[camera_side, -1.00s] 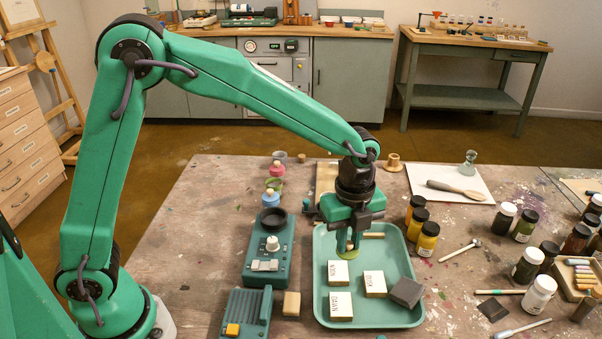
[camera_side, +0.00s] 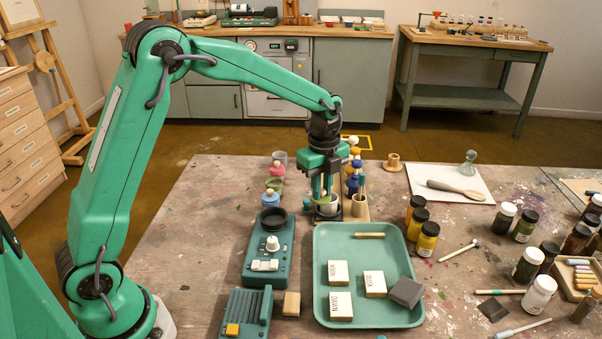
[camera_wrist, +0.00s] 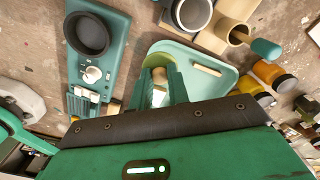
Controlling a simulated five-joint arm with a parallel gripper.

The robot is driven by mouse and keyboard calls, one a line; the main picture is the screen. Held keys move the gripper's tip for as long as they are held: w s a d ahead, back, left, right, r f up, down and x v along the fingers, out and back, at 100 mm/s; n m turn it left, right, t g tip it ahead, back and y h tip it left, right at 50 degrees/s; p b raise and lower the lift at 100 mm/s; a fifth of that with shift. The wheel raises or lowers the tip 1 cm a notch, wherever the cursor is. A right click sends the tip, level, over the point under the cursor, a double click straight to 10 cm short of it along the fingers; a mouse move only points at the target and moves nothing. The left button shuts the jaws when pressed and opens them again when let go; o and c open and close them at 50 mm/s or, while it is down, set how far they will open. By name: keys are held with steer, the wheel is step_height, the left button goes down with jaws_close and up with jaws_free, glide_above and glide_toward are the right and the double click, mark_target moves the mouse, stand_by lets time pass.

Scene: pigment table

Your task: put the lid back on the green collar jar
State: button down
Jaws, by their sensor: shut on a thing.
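My gripper (camera_side: 325,193) is shut on the lid (camera_side: 324,199), a yellow-green disc with a pale wooden knob, and holds it up off the table. In the wrist view, the knob (camera_wrist: 160,76) sits between the finger ends (camera_wrist: 161,83), with the pale green lid partly hidden by the fingers. The green collar jar (camera_side: 274,184) stands on the table to the left of my gripper, with no lid on it. It stands between the pink jar (camera_side: 278,171) and the blue jar (camera_side: 271,199).
The teal tray (camera_side: 408,240) with small blocks lies in front. A teal device with a dark bowl (camera_side: 271,219) stands to the left of the tray.

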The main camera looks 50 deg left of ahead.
steer(key=a+n, duration=0.3)
steer(key=a, duration=1.7)
steer(key=shift+w+a+r, duration=0.15)
steer(key=shift+w, duration=0.3)
steer(key=shift+f, duration=3.15)
steer(key=shift+f, duration=0.2)
steer(key=c, duration=0.8)
jaws_free()
